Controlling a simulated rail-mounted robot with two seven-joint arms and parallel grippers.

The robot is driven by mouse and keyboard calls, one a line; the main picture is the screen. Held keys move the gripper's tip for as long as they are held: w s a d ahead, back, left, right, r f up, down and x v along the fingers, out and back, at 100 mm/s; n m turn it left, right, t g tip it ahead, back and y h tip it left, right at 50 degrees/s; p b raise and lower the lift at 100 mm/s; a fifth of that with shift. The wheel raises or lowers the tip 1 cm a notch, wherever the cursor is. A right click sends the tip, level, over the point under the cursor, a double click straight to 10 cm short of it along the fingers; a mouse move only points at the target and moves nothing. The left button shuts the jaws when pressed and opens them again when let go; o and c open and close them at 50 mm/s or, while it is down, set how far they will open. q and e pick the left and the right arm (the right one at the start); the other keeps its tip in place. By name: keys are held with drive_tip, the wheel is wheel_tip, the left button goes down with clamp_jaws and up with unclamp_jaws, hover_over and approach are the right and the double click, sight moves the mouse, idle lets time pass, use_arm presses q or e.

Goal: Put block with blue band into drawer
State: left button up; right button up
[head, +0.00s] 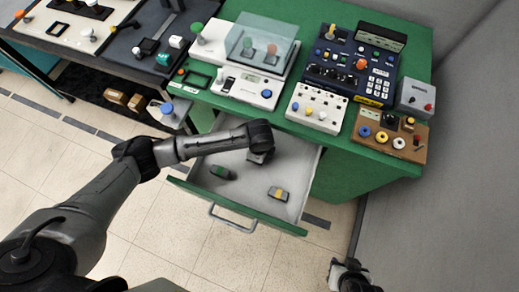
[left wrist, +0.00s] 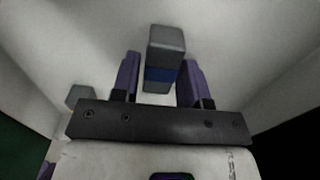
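The block with the blue band (left wrist: 163,62) is grey and shows in the left wrist view between my left gripper's two purple fingers (left wrist: 160,80). Narrow gaps show on both sides of it, so the gripper looks open around it. Pale drawer walls surround it there. In the head view my left gripper (head: 260,155) is low inside the open green drawer (head: 232,212), near its back; the arm hides the blue band from above. My right gripper (head: 347,268) is at the bottom edge, away from the drawer, too small to tell its opening.
A green-banded block (head: 221,172) and a yellow-banded block (head: 278,194) lie in the drawer. Another grey block (left wrist: 80,97) shows in the left wrist view. The green desktop (head: 340,145) above holds several control panels. Small brown boxes (head: 116,97) are on the left.

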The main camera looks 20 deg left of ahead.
use_arm(q)
drive_tip(key=shift+o, duration=1.4)
wheel_tip(320, 180, up, 12)
drive_tip(key=p, duration=0.4)
drive_tip(key=shift+r, duration=0.15)
